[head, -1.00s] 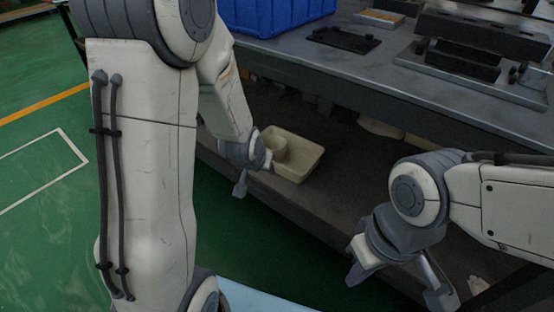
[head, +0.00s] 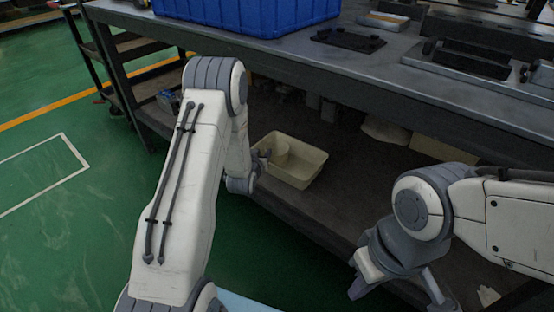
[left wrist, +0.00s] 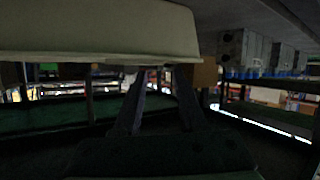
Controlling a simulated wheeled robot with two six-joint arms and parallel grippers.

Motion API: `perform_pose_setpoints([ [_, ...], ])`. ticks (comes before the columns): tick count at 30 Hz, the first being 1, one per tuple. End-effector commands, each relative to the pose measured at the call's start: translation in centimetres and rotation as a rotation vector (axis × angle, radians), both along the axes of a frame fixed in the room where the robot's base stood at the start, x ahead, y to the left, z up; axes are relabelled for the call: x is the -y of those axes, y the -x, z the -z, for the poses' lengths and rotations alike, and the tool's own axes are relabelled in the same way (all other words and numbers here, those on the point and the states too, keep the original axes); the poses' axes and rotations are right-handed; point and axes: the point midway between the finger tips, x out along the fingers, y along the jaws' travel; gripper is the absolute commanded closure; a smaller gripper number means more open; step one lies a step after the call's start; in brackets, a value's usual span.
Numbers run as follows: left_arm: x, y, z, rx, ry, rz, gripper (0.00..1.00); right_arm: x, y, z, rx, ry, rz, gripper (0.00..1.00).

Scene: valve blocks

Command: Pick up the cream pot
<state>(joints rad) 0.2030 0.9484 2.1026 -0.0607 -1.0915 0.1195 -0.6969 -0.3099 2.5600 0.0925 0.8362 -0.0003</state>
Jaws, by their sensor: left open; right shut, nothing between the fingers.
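The pot cannot be made out there.
The workbench top (head: 300,50) overhangs the lower shelf (head: 330,205). A blue crate (head: 245,18) and dark metal fixtures (head: 470,58) stand on top. Grey blocks (head: 320,106) stand behind the tray. The shelf right of the tray is fairly clear.

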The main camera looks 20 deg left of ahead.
Motion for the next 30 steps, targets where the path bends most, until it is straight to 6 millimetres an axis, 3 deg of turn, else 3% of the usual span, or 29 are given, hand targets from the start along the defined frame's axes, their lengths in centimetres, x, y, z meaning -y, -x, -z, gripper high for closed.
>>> perform_pose_setpoints([
  [12, -0.6, -4.6, 2.1, 0.0, 0.0, 0.0, 0.59, 0.0, 0.0, 2.5, 0.0, 0.0, 0.0, 1.0],
  [20, -0.7, -4.9, 2.0, -0.002, 0.0, 0.0, 0.59, 0.0, 0.0, 2.4, 0.0, 0.0, 0.0, 1.0],
  [24, -0.7, -4.9, 2.0, -0.002, 0.0, 0.0, 1.0, 0.0, 0.0, 2.4, 0.0, 0.0, 0.0, 1.0],
  [30, -0.7, -4.8, 2.1, -0.004, 0.001, 0.0, 1.0, 0.0, 0.0, 2.4, 0.0, 0.0, 0.0, 1.0],
])
